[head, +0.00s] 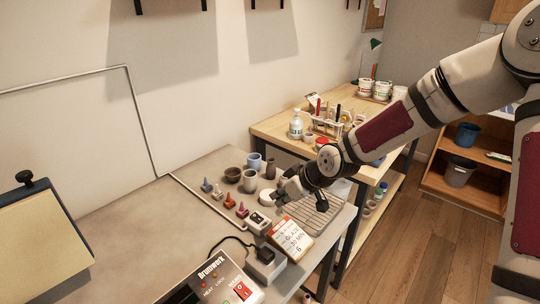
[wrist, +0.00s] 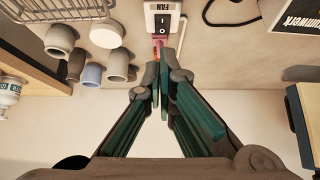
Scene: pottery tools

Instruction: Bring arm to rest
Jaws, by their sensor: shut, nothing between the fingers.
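My gripper (head: 290,187) hangs over the back right part of the grey table (head: 120,215), near a wire rack (head: 318,212). In the wrist view my gripper (wrist: 160,85) shows with its fingers together and nothing between them. Beyond the fingertips in that view is a switch box marked FAN (wrist: 163,20), with a small red piece partly hidden behind the tips. My arm reaches in from the right side of the head view.
Cups (head: 249,180) and small coloured cones (head: 229,201) stand left of my gripper. A glaze sign (head: 290,240) and a Brumwerk controller (head: 215,280) stand in front. A wooden bench (head: 275,127) with bottles and jars lies behind. Wooden floor (head: 420,250) shows at right.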

